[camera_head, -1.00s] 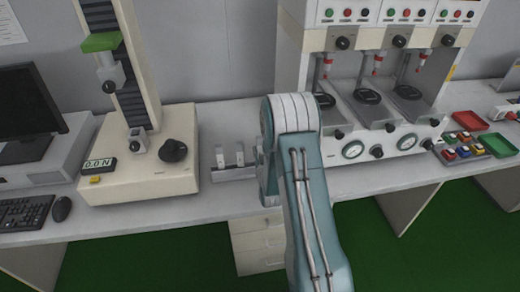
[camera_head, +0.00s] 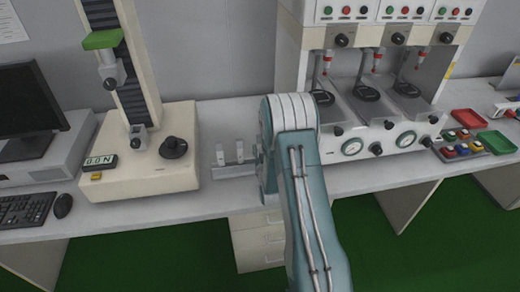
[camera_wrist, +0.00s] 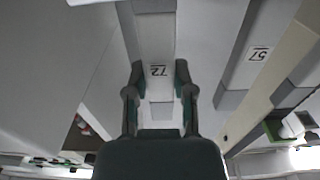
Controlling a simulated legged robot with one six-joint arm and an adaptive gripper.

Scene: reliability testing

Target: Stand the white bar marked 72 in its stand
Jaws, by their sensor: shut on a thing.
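In the wrist view, my gripper (camera_wrist: 160,78) is shut on the white bar marked 72 (camera_wrist: 159,45), with one finger on each side near the number. A grey end shows on this bar beyond the fingers. In the head view, two white bars stand upright in a low grey stand (camera_head: 222,172) on the bench, left of my arm. Their numbers are too small to read there. My arm hides the gripper in the head view; I cannot tell whether the held bar touches the stand.
A beige test machine (camera_head: 150,180) with a tall column stands left of the stand. A three-station machine (camera_head: 350,150) stands to the right. A green tray (camera_head: 497,142) and coloured parts lie at far right. The bench front edge is close to the stand.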

